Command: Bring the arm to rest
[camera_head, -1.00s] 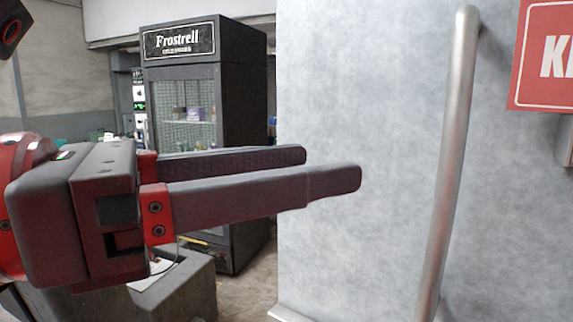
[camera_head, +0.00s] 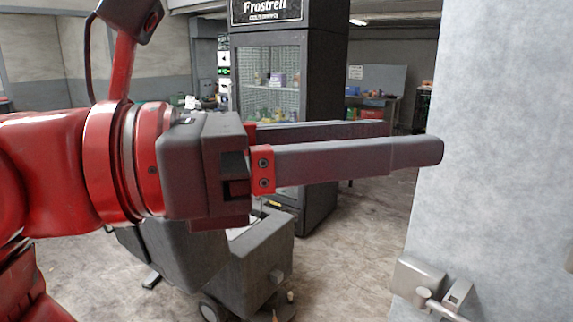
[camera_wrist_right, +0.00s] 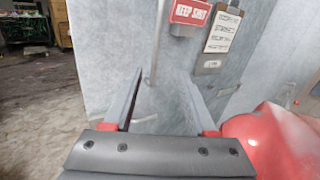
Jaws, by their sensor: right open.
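My right gripper (camera_head: 414,139) reaches in from the left in the head view, with red mounts and two long dark fingers. The fingers are apart with nothing between them. They point right, and the near fingertip overlaps the left edge of the pale grey door (camera_head: 500,140) in the picture; I cannot tell the gap. In the right wrist view the gripper (camera_wrist_right: 163,74) shows open, pointing toward the same grey surface. My left gripper is not in view.
A metal latch fitting (camera_head: 425,283) sits low on the door. A dark Frostrell glass-front cabinet (camera_head: 318,70) stands behind the gripper. The wrist view shows a vertical door handle (camera_wrist_right: 158,45), a red sign (camera_wrist_right: 190,11) and a clipboard (camera_wrist_right: 222,32). Concrete floor (camera_head: 355,235) is open between cabinet and door.

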